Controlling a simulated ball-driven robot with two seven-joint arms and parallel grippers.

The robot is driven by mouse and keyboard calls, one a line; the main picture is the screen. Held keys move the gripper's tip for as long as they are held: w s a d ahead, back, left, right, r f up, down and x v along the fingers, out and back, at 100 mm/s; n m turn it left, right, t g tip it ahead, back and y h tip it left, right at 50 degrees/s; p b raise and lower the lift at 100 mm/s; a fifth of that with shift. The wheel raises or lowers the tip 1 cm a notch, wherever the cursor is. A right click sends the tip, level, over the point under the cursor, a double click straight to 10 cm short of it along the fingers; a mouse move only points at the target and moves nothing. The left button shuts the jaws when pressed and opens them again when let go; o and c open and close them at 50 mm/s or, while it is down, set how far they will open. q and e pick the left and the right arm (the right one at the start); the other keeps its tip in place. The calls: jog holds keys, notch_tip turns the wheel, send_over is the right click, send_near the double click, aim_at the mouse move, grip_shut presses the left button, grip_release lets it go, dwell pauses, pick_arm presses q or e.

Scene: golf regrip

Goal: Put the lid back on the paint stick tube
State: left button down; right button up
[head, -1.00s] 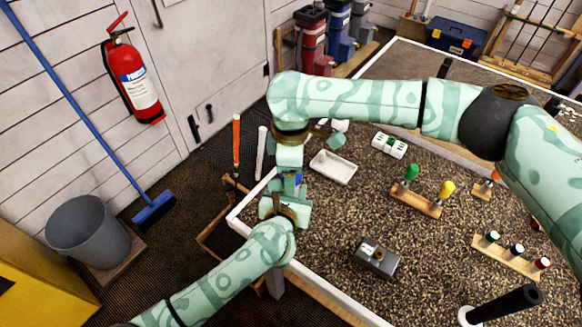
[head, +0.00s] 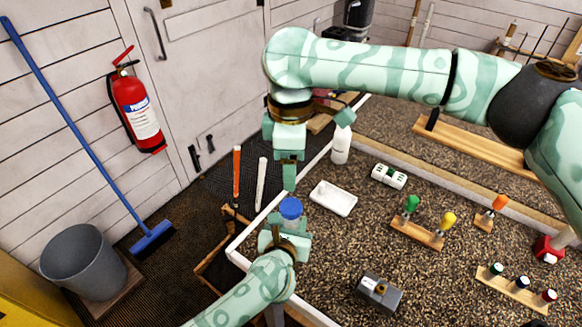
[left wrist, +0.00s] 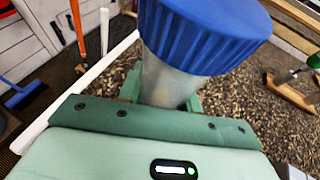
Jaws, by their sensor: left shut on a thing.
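My left gripper (head: 283,240) is shut on a tube with a pale grey body (left wrist: 172,83) and holds it upright by the table's left edge. A ribbed blue lid (head: 290,208) sits on top of the tube. The lid also fills the top of the left wrist view (left wrist: 200,35), where it looks seated on the tube; whether it is fully tight cannot be told. My right gripper (head: 289,178) points down just above the lid, with a small gap between them. Its fingers are seen edge-on, so their opening is hidden.
A white tray (head: 333,198) lies right of the tube, with a white bottle (head: 341,145) behind. A wooden rack (head: 418,234) holds green and yellow-topped sticks. A grey device (head: 379,294) lies in front. The speckled table top between them is clear.

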pick_arm(q)
jog(key=c, duration=0.9)
grip_release()
jog(key=shift+s, duration=0.1)
jog(key=p+v, duration=0.3)
jog(key=v, duration=1.3)
jog(key=shift+s+a, duration=0.1)
jog(key=shift+a, duration=0.05)
